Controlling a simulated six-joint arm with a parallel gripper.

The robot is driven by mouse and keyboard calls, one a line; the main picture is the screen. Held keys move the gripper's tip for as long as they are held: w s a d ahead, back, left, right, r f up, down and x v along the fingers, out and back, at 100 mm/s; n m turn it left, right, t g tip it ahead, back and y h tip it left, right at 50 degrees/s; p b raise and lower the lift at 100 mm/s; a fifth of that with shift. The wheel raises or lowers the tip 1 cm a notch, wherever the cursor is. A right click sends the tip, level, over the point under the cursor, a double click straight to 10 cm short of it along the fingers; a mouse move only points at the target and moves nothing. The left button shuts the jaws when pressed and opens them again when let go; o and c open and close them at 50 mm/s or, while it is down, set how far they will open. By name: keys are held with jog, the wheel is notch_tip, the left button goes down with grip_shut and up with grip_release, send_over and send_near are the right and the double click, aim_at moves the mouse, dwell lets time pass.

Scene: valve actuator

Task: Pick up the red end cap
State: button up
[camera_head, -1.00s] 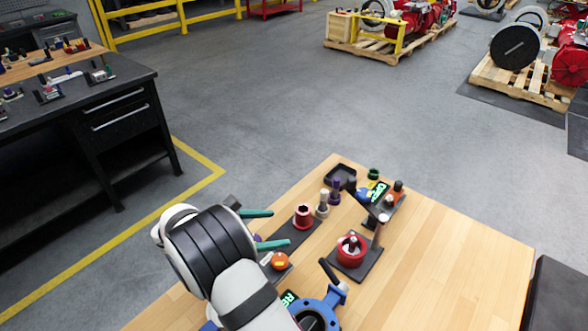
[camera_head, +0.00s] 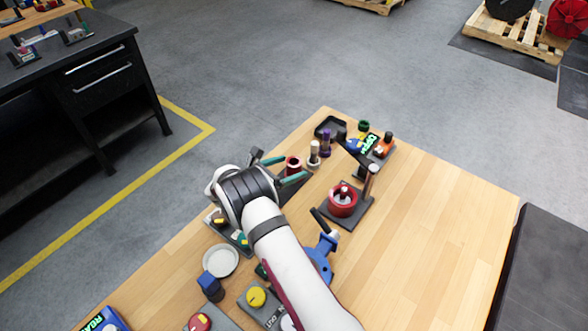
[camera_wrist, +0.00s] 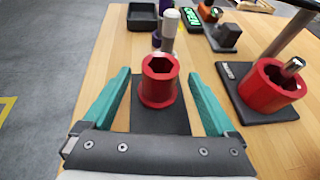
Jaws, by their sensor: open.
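The red end cap (camera_wrist: 158,88), a flanged red cylinder with a hexagonal hole in its top, stands upright on a dark plate (camera_wrist: 160,120) in the wrist view. In the head view the red end cap (camera_head: 293,162) is partly hidden by my gripper (camera_head: 292,168). In the wrist view my gripper (camera_wrist: 159,76) is open, with one teal finger on each side of the cap. Gaps show between both fingers and the cap, so it is not held.
A second red cylindrical part (camera_wrist: 268,86) with a metal shaft sits on a dark base to the right. A silver-topped peg (camera_wrist: 169,30) stands just behind the cap. A black tray (camera_wrist: 142,17) lies farther back. Bare wood (camera_head: 440,230) is free on the right.

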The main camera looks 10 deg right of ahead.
grip_shut()
dwell(0.4)
jog(key=shift+r, duration=0.1)
notch_tip(320, 180, up, 10)
jog(key=d, duration=0.1)
jog(key=s+d+r+m+g+h, duration=0.1)
jog(key=s+d+r+m+g, duration=0.1)
jog(key=s, duration=0.4)
jog(key=s+d+r+m+g+h, duration=0.1)
jog(key=s+d+r+m+g, duration=0.2)
jog(key=s+d, duration=0.3)
jog(key=shift+d+r+m+g+h, duration=0.35)
jog(key=shift+d+m+g, duration=0.25)
jog(key=shift+d+g, duration=0.2)
